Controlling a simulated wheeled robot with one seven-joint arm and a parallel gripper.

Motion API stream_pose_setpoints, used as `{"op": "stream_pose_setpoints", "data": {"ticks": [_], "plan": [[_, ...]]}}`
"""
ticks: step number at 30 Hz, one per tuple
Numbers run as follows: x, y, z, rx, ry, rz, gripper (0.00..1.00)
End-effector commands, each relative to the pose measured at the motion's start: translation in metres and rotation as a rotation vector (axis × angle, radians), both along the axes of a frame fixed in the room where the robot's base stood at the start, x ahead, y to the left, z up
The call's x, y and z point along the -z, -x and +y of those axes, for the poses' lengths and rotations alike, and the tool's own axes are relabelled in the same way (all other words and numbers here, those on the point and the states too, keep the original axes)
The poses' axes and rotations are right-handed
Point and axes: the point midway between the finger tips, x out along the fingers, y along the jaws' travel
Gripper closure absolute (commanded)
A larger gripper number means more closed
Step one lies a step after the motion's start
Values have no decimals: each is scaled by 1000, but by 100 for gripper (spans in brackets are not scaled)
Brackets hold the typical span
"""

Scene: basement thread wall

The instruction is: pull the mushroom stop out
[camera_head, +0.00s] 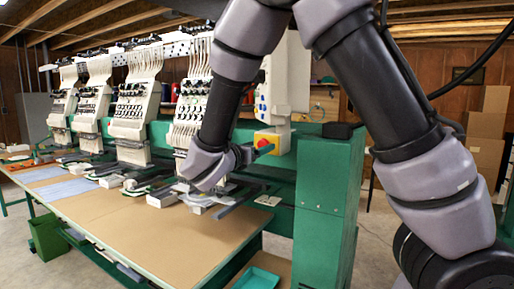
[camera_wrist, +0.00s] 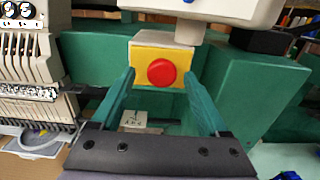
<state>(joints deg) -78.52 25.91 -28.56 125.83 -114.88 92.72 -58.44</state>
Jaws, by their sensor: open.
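The mushroom stop is a round red button (camera_wrist: 161,72) on a yellow-fronted box (camera_wrist: 142,56) with a pale top. In the wrist view it faces me, between and beyond the tips of my gripper (camera_wrist: 158,86). The two teal fingers are apart, one on each side of the yellow box, with nothing held. I cannot tell whether the fingertips touch the box. In the head view the yellow box (camera_head: 260,139) is under the control panel; my gripper (camera_head: 268,150) is in front of it and hides part of the button.
A white control panel (camera_head: 287,82) hangs just above the stop. A green cabinet (camera_head: 328,190) stands to the right with a black object (camera_head: 338,130) on top. Embroidery heads (camera_head: 135,108) line the left. The tan tabletop (camera_head: 170,235) has clear room in front.

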Motion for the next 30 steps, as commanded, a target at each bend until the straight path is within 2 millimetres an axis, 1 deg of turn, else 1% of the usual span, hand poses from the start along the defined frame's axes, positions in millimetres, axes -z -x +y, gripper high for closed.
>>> {"op": "stream_pose_setpoints", "data": {"ticks": [3,10,11,12,14,15,16,17,30], "plan": [[0,-3,-2,-1,0,0,22],[0,-4,-2,-1,0,0,22],[0,-4,-2,-1,0,0,34],[0,-4,-2,-1,0,0,49],[0,-4,-2,-1,0,0,72],[0,-4,-2,-1,0,0,87],[0,-4,-2,-1,0,0,99],[0,-4,-2,-2,0,0,100],[0,-4,0,-5,0,0,100]]}}
